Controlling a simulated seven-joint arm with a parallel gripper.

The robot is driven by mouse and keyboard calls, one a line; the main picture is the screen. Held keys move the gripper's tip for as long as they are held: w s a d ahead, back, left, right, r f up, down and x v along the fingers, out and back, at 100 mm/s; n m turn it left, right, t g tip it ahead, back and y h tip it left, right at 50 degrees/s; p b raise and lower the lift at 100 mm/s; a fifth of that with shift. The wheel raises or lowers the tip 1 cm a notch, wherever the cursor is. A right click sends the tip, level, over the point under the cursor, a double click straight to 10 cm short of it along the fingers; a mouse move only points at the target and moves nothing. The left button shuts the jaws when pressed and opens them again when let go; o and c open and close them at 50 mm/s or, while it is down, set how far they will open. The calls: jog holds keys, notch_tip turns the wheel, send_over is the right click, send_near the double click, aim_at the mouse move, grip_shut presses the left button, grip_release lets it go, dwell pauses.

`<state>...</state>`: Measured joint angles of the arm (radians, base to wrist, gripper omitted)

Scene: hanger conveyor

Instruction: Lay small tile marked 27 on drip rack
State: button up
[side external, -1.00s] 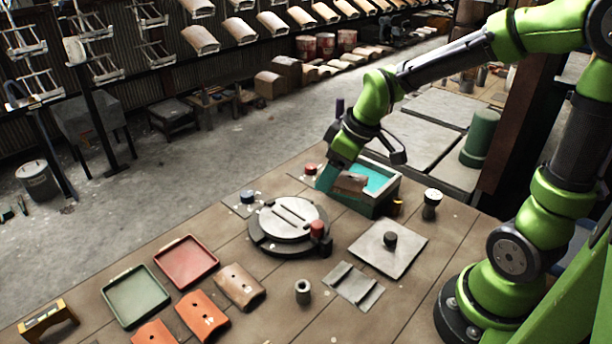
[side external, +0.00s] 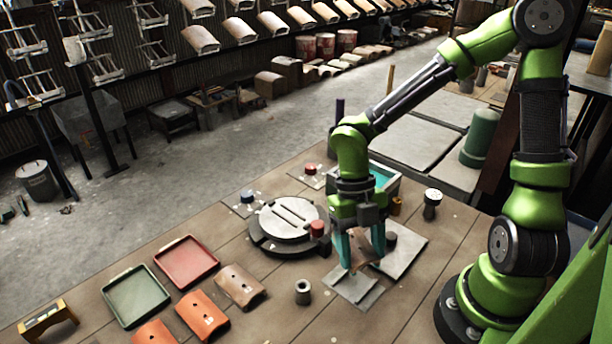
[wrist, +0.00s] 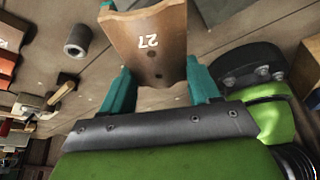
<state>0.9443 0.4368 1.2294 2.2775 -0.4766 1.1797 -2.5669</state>
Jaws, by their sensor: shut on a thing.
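My gripper (side external: 361,246) has its teal fingers shut on a small brown curved tile (side external: 361,254). In the side view the tile hangs steeply tilted just above a flat grey ridged piece (side external: 353,289), which looks like the drip rack. The tile's lower edge overlaps the piece's far end there; I cannot tell whether they touch.
A grey slab with a dark knob (side external: 408,252) lies right of the tile. A round turntable (side external: 288,220) stands left, and a short grey cylinder (side external: 303,291) stands near the rack. The teal-lined tank (side external: 390,184) is behind my gripper. Trays and orange tiles lie further left.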

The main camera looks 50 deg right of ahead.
aim_at(369, 296)
jog(key=n, duration=0.2)
jog(key=s+n+h, duration=0.2)
jog(key=n, duration=0.1)
jog(key=shift+a+r+n+g, duration=0.25)
jog(key=shift+a+n+g, duration=0.05)
jog(key=shift+a, duration=0.05)
jog(key=shift+f, duration=3.25)
jog(key=o, duration=1.2)
jog(key=v, duration=1.7)
jog(key=shift+a, duration=0.15)
